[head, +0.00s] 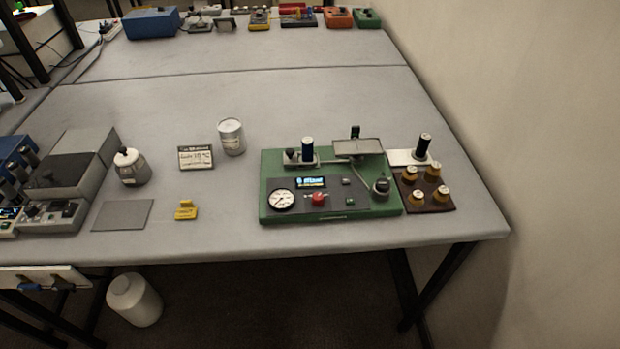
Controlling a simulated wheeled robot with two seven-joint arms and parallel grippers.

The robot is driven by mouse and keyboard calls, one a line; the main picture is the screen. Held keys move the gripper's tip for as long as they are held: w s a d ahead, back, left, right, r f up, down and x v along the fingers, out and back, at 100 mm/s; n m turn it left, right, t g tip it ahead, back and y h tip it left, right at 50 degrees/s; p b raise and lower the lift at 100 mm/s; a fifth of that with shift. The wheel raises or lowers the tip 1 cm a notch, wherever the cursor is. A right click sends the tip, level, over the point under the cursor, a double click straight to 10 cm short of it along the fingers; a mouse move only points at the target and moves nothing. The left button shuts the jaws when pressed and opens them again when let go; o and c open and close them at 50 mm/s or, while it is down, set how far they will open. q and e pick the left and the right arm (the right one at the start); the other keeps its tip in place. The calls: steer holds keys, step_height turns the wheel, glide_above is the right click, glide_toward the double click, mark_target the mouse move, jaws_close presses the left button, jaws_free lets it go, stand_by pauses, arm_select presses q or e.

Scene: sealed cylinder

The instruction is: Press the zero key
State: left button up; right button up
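A green bench device (387,208) stands near the table's front right edge. Its grey panel holds a round white dial (282,200), a small lit blue display (311,182), a red round button (318,199) and two small dark green keys, one upper (346,181) and one lower (350,201). Any lettering on the keys is too small to read, so I cannot tell which is the zero key. A black knob (381,186) is at the panel's right. Neither of my grippers is in view, and nothing touches the panel.
A can (231,137), a sign (196,158) and a yellow piece (185,211) are to the left.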

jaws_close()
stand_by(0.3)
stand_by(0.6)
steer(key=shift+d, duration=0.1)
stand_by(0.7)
